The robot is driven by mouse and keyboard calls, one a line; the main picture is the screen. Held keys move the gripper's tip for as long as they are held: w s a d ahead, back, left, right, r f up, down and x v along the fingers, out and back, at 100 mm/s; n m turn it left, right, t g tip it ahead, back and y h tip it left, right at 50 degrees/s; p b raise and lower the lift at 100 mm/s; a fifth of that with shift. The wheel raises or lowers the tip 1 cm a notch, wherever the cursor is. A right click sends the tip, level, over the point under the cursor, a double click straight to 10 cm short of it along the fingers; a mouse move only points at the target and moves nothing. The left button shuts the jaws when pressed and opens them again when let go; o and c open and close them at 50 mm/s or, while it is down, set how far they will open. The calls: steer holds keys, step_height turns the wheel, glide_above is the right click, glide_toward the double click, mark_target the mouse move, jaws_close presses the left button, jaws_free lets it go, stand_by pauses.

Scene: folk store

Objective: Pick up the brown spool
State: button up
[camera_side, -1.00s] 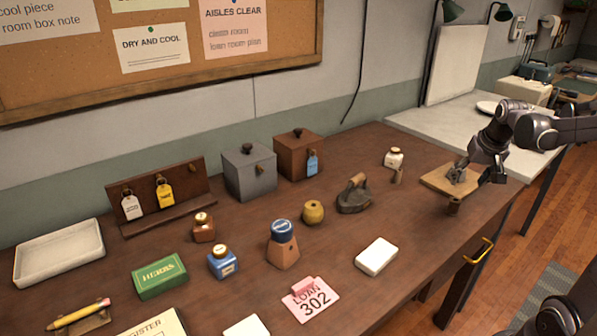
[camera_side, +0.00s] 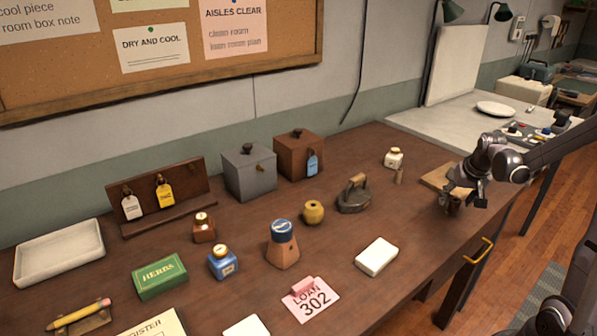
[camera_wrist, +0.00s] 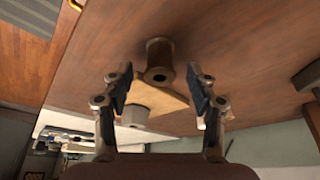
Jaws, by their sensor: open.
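The brown spool (camera_wrist: 159,58) stands near the table's front edge at the right. In the wrist view it lies ahead of my fingertips, centred in the gap. It also shows in the side view (camera_side: 453,207), partly covered by my gripper. My gripper (camera_wrist: 160,80) is open, one finger on each side of the gap, and empty. In the side view my gripper (camera_side: 464,197) is low, over and just right of the spool. Whether the fingers overlap the spool's height, I cannot tell.
A wooden board (camera_side: 436,178) lies just behind the spool, with a pale grey piece (camera_wrist: 135,114) on it.

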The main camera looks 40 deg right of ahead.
steer(key=shift+x, duration=0.8)
steer(key=c, duration=0.9)
steer(key=shift+r, duration=0.15)
